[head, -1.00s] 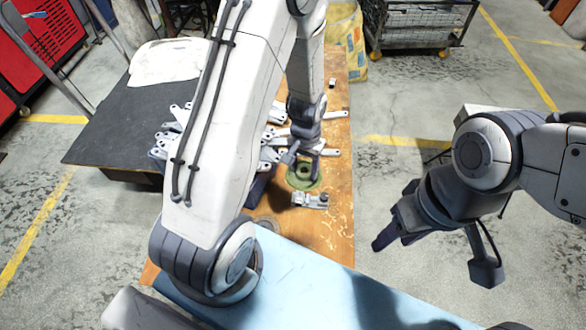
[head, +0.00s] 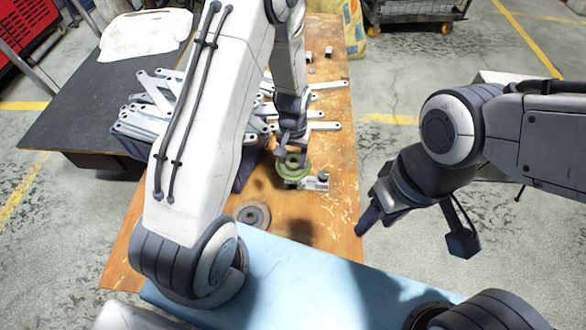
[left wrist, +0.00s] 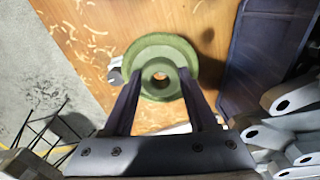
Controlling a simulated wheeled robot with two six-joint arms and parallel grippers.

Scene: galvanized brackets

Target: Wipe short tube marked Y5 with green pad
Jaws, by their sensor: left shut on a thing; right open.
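My left gripper (head: 291,150) is shut on the round green pad (head: 292,168), over the wooden table. In the left wrist view the pad (left wrist: 143,52) shows as a disc with a raised, hollow middle between the two fingers. In the head view, a small metal holder (head: 298,185) with a short round grey piece (head: 323,177) at its right end sits just below and right of the pad. This piece may be the short tube, but no Y5 mark is readable. My right gripper (head: 370,217) is open and empty, beside the table's right edge.
Several galvanized brackets (head: 155,92) are piled left of the pad, partly behind my left arm. A grey ring-shaped disc (head: 252,214) lies on the wooden table (head: 325,215). A light blue surface (head: 275,275) is in front. A white cloth (head: 147,33) lies on a dark table (head: 65,115).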

